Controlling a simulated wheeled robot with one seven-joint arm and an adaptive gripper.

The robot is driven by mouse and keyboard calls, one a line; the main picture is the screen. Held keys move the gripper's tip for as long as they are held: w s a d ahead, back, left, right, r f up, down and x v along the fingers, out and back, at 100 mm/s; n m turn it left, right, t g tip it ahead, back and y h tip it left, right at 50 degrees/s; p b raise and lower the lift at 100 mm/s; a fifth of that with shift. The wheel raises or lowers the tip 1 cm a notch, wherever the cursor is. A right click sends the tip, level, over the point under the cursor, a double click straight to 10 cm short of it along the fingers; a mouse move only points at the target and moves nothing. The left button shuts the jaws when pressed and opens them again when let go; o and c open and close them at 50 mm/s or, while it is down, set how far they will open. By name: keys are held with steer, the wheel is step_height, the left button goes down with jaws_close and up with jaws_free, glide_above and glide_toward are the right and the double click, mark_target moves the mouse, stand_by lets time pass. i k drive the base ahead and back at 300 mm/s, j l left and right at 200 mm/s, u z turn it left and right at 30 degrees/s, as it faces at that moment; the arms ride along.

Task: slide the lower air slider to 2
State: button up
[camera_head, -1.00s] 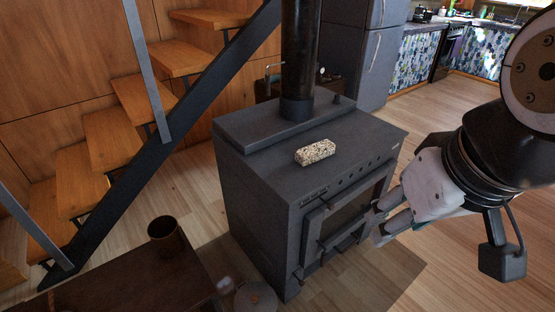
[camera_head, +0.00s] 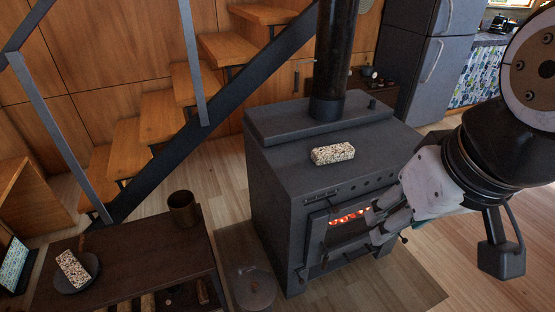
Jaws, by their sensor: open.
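The dark grey stove (camera_head: 270,180) stands in the middle of the head view, its front facing lower right. Glowing embers (camera_head: 347,216) show through its door window. A narrow marked strip (camera_head: 322,196) and several small round holes run along the top of the front. Dark bar-like parts (camera_head: 325,261) show low on the front; I cannot tell which is the lower air slider or read its setting. My gripper (camera_head: 370,226) is open, in front of the stove's right side, covering part of the window's right edge. I cannot tell whether it touches the stove.
A speckled block (camera_head: 333,153) lies on the stove top, in front of the black flue (camera_head: 334,60). A dark low table (camera_head: 140,250) with a brown pot (camera_head: 183,208) stands at left. A round lidded pot (camera_head: 254,289) is on the floor. Floor at right is open.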

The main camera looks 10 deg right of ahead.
mark_target(301, 280)
steer(key=j+z, duration=0.35)
steer(key=j, duration=0.35)
steer(key=j+z, duration=0.3)
steer(key=j, duration=0.4)
steer(key=j+z, duration=0.35)
steer(key=j, duration=0.35)
steer(key=k, duration=0.05)
